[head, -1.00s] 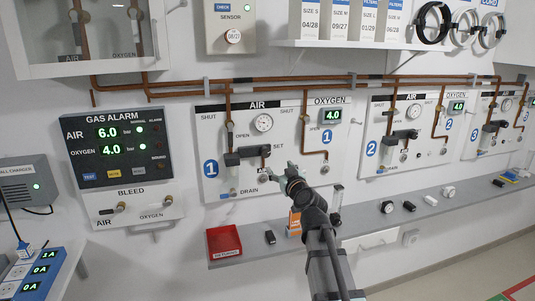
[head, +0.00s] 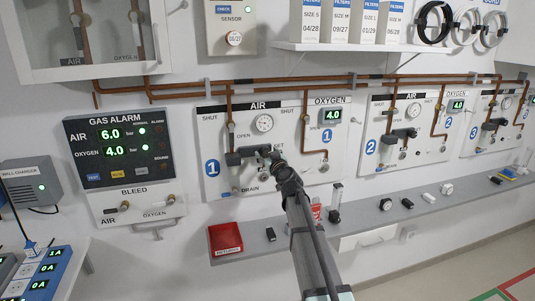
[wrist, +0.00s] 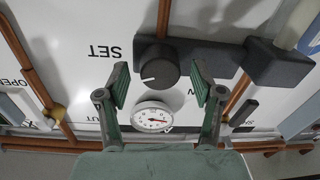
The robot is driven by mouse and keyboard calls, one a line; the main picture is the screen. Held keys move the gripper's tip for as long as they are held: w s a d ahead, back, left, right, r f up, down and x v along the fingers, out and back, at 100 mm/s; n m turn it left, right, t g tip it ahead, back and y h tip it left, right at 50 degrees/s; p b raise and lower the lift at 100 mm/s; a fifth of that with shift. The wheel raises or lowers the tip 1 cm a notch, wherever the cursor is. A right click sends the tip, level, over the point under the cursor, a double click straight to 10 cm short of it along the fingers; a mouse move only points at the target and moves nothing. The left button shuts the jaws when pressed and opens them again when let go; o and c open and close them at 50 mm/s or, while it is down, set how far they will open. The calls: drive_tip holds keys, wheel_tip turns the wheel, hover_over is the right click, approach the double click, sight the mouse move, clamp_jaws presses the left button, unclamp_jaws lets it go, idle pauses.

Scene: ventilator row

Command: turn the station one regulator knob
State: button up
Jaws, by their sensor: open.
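The station one panel (head: 222,125) carries the label 1 and a dark regulator block (head: 242,157) below the air gauge (head: 264,123). In the wrist view the regulator knob (wrist: 157,67) is a dark round dial with a white pointer mark, beside the word SET, which appears upside down. My gripper (wrist: 160,84) is open, with one green-padded finger on each side of the knob. The knob sits at about the fingertips, and I see gaps on both sides. In the head view my gripper (head: 275,160) is at the right end of the block and hides the knob.
Copper pipes (head: 306,120) run down the panel near the block. In the wrist view the gauge (wrist: 152,117) shows between the fingers and a dark block (wrist: 278,63) lies to the right. A shelf (head: 285,243) below holds a red tray (head: 225,239) and small items.

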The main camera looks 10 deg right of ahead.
drive_tip(key=c, duration=1.1)
drive_tip(key=shift+c, duration=0.2)
drive_tip(key=shift+m+b, duration=0.3)
drive_tip(key=shift+b, duration=0.05)
drive_tip(key=m+b, duration=0.2)
drive_tip(key=shift+f+m, duration=0.1)
drive_tip(key=shift+m, duration=0.2)
drive_tip(key=m+b, duration=0.1)
drive_tip(key=m, duration=0.3)
drive_tip(key=shift+d+m+b, duration=0.1)
drive_tip(key=shift+m+b, duration=0.2)
drive_tip(key=shift+m+t+h+p, duration=0.3)
drive_tip(key=shift+m+p, duration=0.2)
drive_tip(key=shift+m, duration=3.5)
